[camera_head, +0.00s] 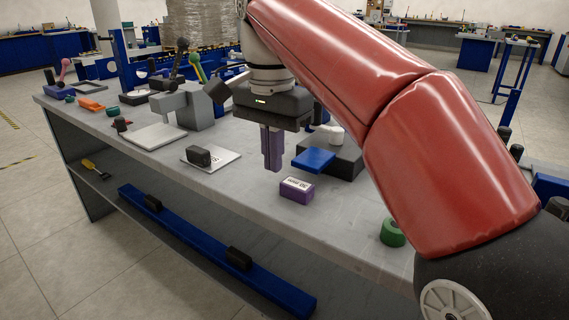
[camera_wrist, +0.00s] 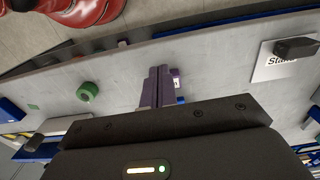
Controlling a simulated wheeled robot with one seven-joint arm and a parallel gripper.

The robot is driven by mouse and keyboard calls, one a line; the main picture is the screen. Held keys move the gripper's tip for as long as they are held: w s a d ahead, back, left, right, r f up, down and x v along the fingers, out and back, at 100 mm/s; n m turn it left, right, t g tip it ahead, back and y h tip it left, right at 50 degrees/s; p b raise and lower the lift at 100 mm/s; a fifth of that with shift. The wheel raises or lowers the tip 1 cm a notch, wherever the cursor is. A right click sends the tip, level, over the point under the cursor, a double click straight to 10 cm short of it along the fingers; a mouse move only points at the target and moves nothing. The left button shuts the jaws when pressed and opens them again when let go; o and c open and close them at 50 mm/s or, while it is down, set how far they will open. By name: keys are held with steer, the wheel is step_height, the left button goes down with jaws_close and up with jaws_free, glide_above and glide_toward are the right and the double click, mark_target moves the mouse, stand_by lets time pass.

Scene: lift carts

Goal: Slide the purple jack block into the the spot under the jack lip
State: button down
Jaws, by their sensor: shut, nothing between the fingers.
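The purple jack block (camera_head: 297,191), with a white printed label on top, lies on the grey table near its front edge. A blue plate (camera_head: 314,160) juts from a dark block (camera_head: 345,158) just behind it; this looks like the jack lip, but the space under it is hard to see. My gripper (camera_head: 272,168) has purple fingers, shut and empty, pointing down behind and left of the jack block, seemingly above the table. In the wrist view the fingertips (camera_wrist: 158,72) partly cover the jack block (camera_wrist: 175,73). Contact cannot be told.
A white plate (camera_head: 226,158) with a black block (camera_head: 198,156) lies left of my gripper. A green roll (camera_head: 393,233) stands right, near the front edge. A grey stand (camera_head: 187,106) is behind left. Bare table (camera_head: 245,190) lies left of the jack block.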

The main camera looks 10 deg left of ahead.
mark_target(297, 183)
step_height(297, 183, down, 9)
steer(key=b, duration=0.3)
steer(key=shift+s, duration=0.15)
steer(key=w, duration=0.1)
steer(key=w+d, duration=0.1)
steer(key=w, duration=0.1)
steer(key=shift+d+p, duration=0.1)
steer(key=shift+p, duration=0.2)
steer(key=shift+w+d, duration=0.2)
steer(key=shift+w, duration=0.2)
steer(key=shift+w+p, duration=0.15)
steer(key=shift+p, duration=0.15)
steer(key=shift+w+d+p, duration=0.3)
steer(key=shift+w+p, duration=0.05)
steer(key=shift+w, duration=0.4)
steer(key=shift+w+d+p, duration=0.3)
steer(key=shift+w+p, duration=0.05)
steer(key=shift+w, duration=0.35)
steer(key=shift+s, duration=0.1)
